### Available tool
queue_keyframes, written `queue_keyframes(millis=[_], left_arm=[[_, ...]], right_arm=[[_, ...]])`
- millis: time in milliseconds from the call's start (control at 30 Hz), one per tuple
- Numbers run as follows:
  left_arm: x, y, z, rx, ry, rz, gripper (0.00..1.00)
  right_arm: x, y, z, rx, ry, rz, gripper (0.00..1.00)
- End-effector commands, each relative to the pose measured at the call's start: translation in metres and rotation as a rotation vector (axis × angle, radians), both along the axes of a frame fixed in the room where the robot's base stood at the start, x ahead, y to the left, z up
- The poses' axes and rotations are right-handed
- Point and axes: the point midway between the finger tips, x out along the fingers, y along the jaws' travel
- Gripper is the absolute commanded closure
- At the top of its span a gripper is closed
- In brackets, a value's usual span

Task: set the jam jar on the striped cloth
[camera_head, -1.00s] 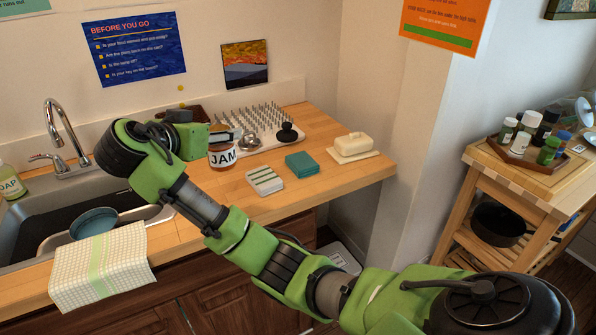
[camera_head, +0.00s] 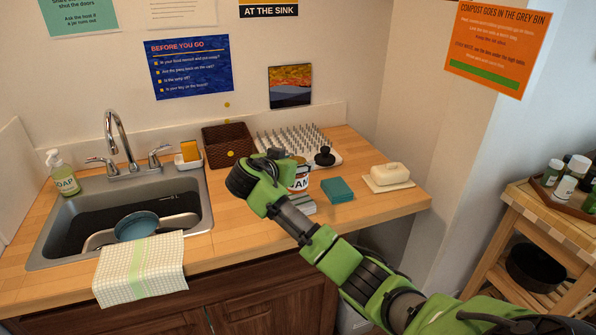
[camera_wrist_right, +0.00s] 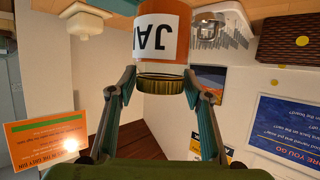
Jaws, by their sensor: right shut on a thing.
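The jam jar (camera_head: 299,183) has a white JAM label with an orange band and a gold lid. In the right wrist view, the jar (camera_wrist_right: 162,38) shows inverted, with its lid between the fingers of my right gripper (camera_wrist_right: 160,86). In the head view, my right gripper (camera_head: 288,160) is shut on the jar from above. The folded striped cloth (camera_head: 304,208), pale with dark stripes, lies on the counter just below the jar in the picture; my arm and the jar hide part of it. I cannot tell whether jar and cloth touch. My left gripper is not in view.
A peg rack (camera_head: 293,138) and a brown basket (camera_head: 228,143) stand behind. A checked towel (camera_head: 141,268) hangs over the sink (camera_head: 50,240). The counter's front right is clear.

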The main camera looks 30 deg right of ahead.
Motion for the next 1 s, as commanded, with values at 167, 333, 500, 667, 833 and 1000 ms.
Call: queue_keyframes(millis=[167, 333, 500, 667, 833, 1000], left_arm=[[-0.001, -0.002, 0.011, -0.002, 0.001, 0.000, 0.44], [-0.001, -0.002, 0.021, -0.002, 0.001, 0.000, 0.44], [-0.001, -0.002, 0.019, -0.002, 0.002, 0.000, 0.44], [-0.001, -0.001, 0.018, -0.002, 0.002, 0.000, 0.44], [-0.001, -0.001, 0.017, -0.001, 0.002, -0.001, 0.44], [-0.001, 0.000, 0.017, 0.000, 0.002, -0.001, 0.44]], right_arm=[[0.003, -0.009, -0.013, -0.004, 0.001, 0.000, 0.93], [0.003, -0.009, -0.034, -0.004, 0.000, 0.001, 0.93], [0.003, -0.008, -0.039, -0.002, -0.003, 0.001, 0.93], [0.003, -0.008, -0.040, -0.001, -0.003, 0.000, 0.93], [0.003, -0.008, -0.044, 0.000, 0.001, 0.000, 0.38], [0.003, -0.008, -0.044, 0.000, 0.001, 0.000, 0.38]])
